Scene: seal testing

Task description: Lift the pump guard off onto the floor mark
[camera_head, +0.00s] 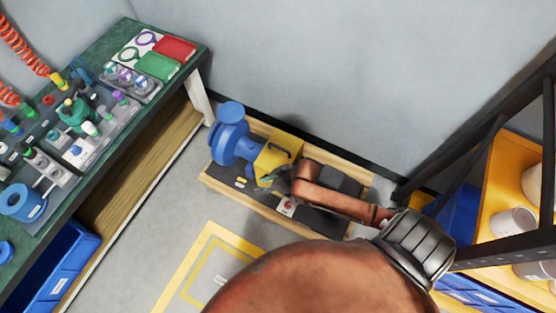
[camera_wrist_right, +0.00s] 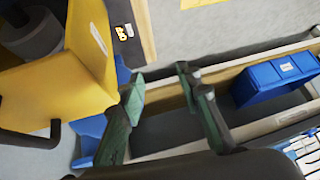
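The pump guard (camera_head: 279,156) is a yellow box-like cover with a dark handle on top, standing beside the blue pump (camera_head: 232,137) on a wood-framed base. In the right wrist view the guard (camera_wrist_right: 75,70) fills the left side, with its black handle (camera_wrist_right: 32,139) at the lower left. My right gripper (camera_wrist_right: 158,80) is open, its green fingers apart with nothing between them. In the head view it (camera_head: 270,181) is small and partly hidden at the guard's near side; contact is unclear. The floor mark (camera_head: 207,275) is a yellow outline on the grey floor. My left gripper is not visible.
A green-topped workbench (camera_head: 125,35) with many small parts stands at the left, with a blue bin (camera_head: 62,265) under it. A dark-framed rack (camera_head: 475,150) stands at the right. The base's wooden rim (camera_head: 345,158) surrounds the pump. The visible floor inside the mark is clear except for a small label.

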